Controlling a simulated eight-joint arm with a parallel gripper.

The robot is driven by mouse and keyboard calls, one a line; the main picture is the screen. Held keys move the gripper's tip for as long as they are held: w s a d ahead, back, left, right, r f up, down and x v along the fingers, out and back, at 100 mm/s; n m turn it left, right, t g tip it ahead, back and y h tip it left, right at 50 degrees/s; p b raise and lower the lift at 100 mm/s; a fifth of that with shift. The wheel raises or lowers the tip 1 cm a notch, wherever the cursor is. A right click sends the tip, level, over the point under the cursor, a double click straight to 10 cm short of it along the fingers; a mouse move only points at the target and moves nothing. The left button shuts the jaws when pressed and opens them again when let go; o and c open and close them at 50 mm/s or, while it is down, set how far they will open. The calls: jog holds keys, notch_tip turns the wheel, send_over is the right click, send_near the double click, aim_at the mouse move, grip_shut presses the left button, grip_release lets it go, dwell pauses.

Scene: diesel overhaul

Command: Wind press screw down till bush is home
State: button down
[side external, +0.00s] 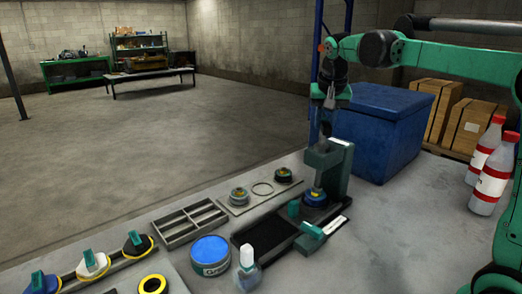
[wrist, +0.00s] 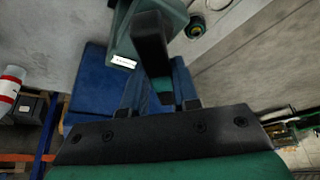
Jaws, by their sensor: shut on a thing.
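The green press (side external: 338,172) stands on a dark base at the right of the bench. Its grey screw (side external: 319,180) points down at a blue and yellow piece (side external: 315,198) below it. Whether the bush is seated there is too small to tell. My gripper (side external: 329,100) is above the press head, pointing down and shut on the top of the press screw. In the wrist view, my gripper (wrist: 157,107) shows at the bottom, and a dark bar with a green end (wrist: 153,45) reaches toward it. The grip itself is partly hidden.
A blue bin (side external: 380,130) stands close behind the press. A grey divided tray (side external: 190,222), a blue-lidded tin (side external: 210,255), a clear bottle (side external: 247,268) and a plate with round parts (side external: 260,191) lie to the left. White bottles (side external: 487,165) stand at right.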

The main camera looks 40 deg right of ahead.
jog(key=shift+a, duration=0.1)
jog(key=m, duration=0.2)
jog(key=m+g, duration=0.1)
jog(key=m, duration=0.1)
jog(key=shift+w+a+f+m+g+h, duration=0.1)
jog(key=shift+w+f+m+g+h, duration=0.1)
jog(key=shift+m+g+h, duration=0.15)
jog(key=c, duration=0.7)
grip_release()
jog(key=shift+r, duration=0.1)
jog(key=shift+r, duration=2.75)
